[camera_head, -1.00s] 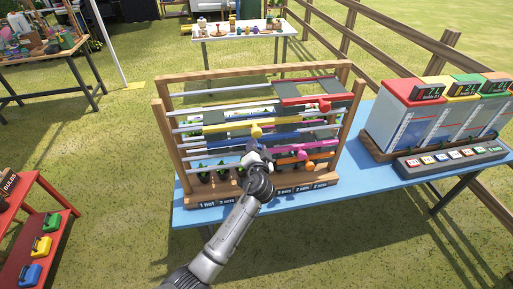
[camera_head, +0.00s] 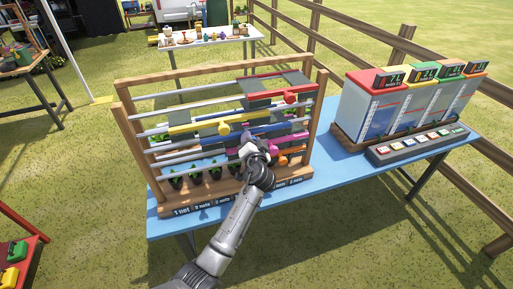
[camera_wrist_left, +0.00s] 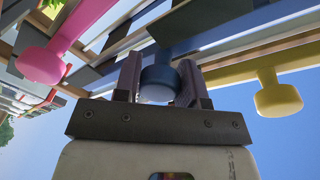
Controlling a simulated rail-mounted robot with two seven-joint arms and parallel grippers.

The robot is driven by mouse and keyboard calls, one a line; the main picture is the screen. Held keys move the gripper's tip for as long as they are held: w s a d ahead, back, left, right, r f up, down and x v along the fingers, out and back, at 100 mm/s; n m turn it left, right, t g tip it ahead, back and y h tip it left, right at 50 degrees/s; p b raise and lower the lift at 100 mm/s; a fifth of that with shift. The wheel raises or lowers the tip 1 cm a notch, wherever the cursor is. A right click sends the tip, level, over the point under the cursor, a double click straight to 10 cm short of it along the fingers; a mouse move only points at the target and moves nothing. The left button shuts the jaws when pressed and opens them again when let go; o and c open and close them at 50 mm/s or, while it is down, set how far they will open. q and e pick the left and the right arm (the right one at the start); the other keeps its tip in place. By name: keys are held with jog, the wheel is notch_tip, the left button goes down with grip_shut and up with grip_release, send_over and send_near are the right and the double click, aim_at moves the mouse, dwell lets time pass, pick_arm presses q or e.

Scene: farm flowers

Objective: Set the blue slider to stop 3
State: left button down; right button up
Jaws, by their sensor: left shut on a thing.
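The blue slider (camera_wrist_left: 158,82) has a round knob on a dark blue bar in the wooden rack (camera_head: 130,140). In the left wrist view, the knob sits between both fingers of my left gripper (camera_wrist_left: 157,88), which is shut on it. In the head view, my left gripper (camera_head: 249,153) is at the rack's front, right of the yellow knob (camera_head: 225,128), and hides most of the blue knob. Net-count labels (camera_head: 222,201) run along the rack's base; those at the right are partly too small to read. My right gripper is not in view.
A pink knob (camera_wrist_left: 40,65) and a yellow knob show close by on either side in the wrist view. A red slider knob (camera_head: 291,98) is higher on the rack. Colour-topped tanks (camera_head: 372,105) and a button panel (camera_head: 420,145) stand at the right on the blue table (camera_head: 340,175).

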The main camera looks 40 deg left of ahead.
pick_arm(q)
jog(key=c, duration=0.7)
grip_release()
jog(key=shift+s+d, duration=0.1)
jog(key=shift+v, duration=6.8)
